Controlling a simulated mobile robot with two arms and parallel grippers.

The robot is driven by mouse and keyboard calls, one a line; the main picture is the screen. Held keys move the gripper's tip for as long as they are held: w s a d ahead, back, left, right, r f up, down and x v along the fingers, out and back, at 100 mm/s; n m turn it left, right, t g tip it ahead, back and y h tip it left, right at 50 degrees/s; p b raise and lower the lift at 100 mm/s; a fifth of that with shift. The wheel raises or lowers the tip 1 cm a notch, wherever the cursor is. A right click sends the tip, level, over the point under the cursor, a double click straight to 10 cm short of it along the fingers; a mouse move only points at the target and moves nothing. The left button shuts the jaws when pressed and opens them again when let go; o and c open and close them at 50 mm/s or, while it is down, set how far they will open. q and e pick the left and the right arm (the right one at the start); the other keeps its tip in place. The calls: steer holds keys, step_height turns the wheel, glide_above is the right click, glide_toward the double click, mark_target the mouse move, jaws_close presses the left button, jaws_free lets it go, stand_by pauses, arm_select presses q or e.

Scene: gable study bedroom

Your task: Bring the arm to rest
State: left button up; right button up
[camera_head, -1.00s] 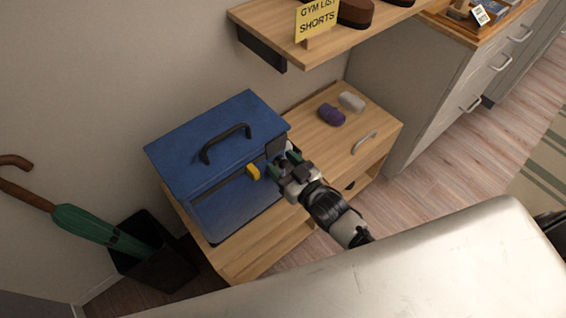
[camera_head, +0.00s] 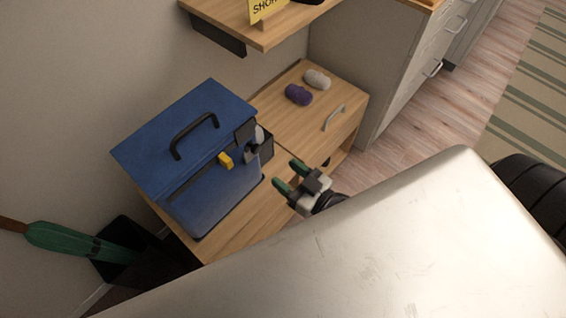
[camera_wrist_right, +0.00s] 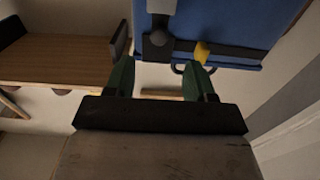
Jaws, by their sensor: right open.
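My right gripper (camera_head: 284,176) is open and empty, to the right of a blue box (camera_head: 216,191) with a black handle. A gap shows between the gripper and the box. In the right wrist view the two green-tipped fingers (camera_wrist_right: 160,82) stand apart, with the blue box (camera_wrist_right: 232,18) beyond them. Its yellow latch (camera_wrist_right: 203,52) shows there. My left gripper is not in view.
The box stands on a wooden cabinet (camera_head: 280,125) with a purple roll (camera_head: 298,94) and a grey roll (camera_head: 317,79). A wooden shelf (camera_head: 262,35) hangs above. A black bin (camera_head: 118,262) with a green umbrella (camera_head: 62,238) stands left.

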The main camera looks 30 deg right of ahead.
stand_by(0.4)
steer(key=s+d+f+m+g+h+p, duration=0.1)
steer(key=s+d+f+g+h+p, duration=0.2)
steer(key=f, duration=0.8)
steer(key=s+d+f+m+g+h+p, duration=0.1)
steer(key=s+d+f+g+h, duration=0.2)
steer(key=f, duration=0.8)
steer(key=s+f+g+p, duration=0.1)
steer(key=s+f+g, duration=0.2)
steer(key=s, duration=0.4)
steer(key=s+f+g+p, duration=0.1)
steer(key=s+f+g, duration=0.2)
steer(key=s, duration=0.5)
steer(key=s+f+g+h, duration=0.1)
steer(key=s+f+g, duration=0.2)
steer(key=s+f, duration=0.2)
steer(key=s, duration=0.2)
steer(key=shift+s+d+f+g+p, duration=0.2)
steer(key=shift+s+d+g+p, duration=0.1)
steer(key=shift+s+p, duration=0.1)
